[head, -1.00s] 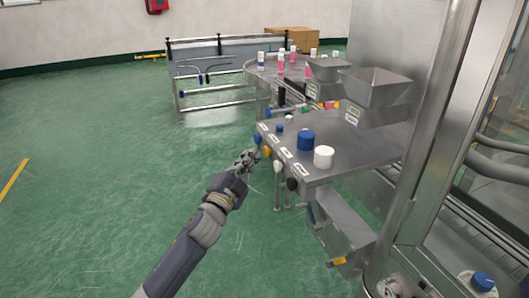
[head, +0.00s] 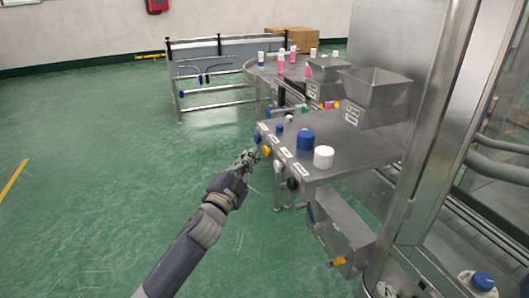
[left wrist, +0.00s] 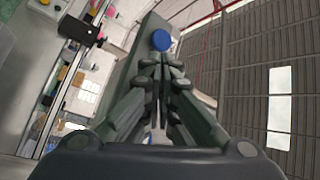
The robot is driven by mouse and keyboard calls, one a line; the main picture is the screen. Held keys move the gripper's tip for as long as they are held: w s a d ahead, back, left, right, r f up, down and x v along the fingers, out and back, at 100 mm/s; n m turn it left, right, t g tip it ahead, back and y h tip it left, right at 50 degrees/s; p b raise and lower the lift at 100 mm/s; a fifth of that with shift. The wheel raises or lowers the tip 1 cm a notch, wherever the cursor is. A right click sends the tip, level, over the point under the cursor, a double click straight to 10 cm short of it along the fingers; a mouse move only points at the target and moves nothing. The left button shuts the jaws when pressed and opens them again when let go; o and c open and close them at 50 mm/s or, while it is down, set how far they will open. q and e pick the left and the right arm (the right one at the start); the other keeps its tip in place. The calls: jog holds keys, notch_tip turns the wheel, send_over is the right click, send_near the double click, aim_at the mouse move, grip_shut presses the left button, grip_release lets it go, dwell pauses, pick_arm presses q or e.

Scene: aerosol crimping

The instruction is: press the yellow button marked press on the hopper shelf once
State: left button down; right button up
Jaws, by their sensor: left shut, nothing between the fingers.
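The yellow button (head: 267,151) sits on the front edge of the steel hopper shelf (head: 350,150), between a blue knob (head: 257,138) and a white one (head: 279,166). White labels lie along that edge, too small to read. My left gripper (head: 251,155) is shut and empty, just left of the yellow button. Whether it touches the button cannot be told. In the left wrist view the shut fingertips (left wrist: 161,68) point toward a round blue knob (left wrist: 161,40). The yellow button cannot be made out there for certain. My right gripper is not in view.
A blue cap (head: 306,140) and a white cap (head: 324,157) stand on the shelf, with steel hoppers (head: 375,92) behind. A black knob (head: 292,184) is farther along the edge. Steel framing stands at right. The green floor (head: 100,150) at left is clear.

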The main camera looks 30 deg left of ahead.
pick_arm(q)
jog(key=shift+w+d, duration=0.1)
jog(key=shift+w, duration=0.05)
jog(key=shift+w+d, duration=0.2)
jog(key=shift+w+d, duration=0.35)
jog(key=shift+w, duration=0.05)
dwell(0.9)
jog(key=shift+s+a, duration=0.1)
jog(key=shift+s, duration=0.05)
jog(key=shift+s+a, duration=0.5)
jog(key=shift+s, duration=0.1)
dwell(0.4)
jog(key=shift+s+a+p, duration=0.65)
jog(key=shift+s+a, duration=1)
jog(key=shift+s, duration=0.25)
